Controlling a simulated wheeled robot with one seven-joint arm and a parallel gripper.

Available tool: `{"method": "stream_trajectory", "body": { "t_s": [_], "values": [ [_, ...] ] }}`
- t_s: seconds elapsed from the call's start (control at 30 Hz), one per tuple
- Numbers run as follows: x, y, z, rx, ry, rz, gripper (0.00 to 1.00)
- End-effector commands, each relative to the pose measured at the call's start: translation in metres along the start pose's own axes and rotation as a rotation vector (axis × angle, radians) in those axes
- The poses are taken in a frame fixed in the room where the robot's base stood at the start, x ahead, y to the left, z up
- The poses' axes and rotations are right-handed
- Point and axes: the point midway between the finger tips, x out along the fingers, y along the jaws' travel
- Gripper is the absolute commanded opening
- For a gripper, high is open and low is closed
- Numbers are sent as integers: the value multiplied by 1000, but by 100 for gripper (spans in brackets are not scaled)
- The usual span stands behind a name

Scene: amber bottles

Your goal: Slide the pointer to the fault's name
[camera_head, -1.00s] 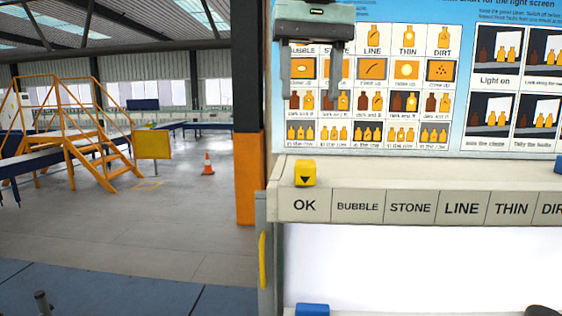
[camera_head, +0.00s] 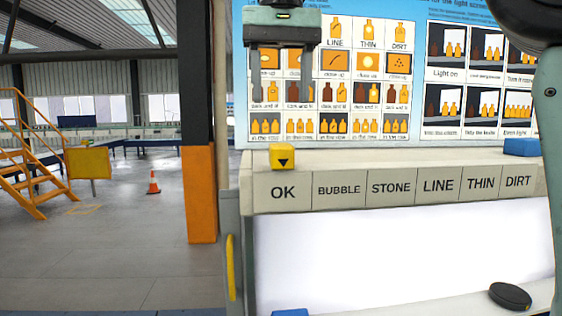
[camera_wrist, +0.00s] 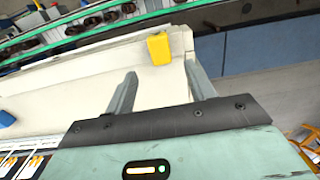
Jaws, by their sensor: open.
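The yellow pointer (camera_head: 283,156) with a black down arrow sits on the ledge above the label OK (camera_head: 283,192), at the left end of the label strip (camera_head: 403,186). The strip reads OK, BUBBLE, STONE, LINE, THIN, DIRT. My gripper (camera_head: 281,95) is open and empty, above the pointer in the head view, with its fingers pointing down. In the wrist view the pointer (camera_wrist: 159,48) lies beyond the fingertips (camera_wrist: 158,75), roughly between their lines, and apart from them.
A fault chart (camera_head: 360,80) stands behind the ledge. A blue block (camera_head: 521,147) sits on the ledge at the right. An orange post (camera_head: 199,195) stands left.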

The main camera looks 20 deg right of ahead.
Motion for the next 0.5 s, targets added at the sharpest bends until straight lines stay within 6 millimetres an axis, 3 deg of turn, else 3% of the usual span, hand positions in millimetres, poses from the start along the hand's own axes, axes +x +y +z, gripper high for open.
{"method": "stream_trajectory", "body": {
  "t_s": [0.3, 0.5],
  "values": [
    [56, 0, 1, -1, -2, 1, 55],
    [82, 0, 0, 0, 0, 0, 55]
  ]
}}
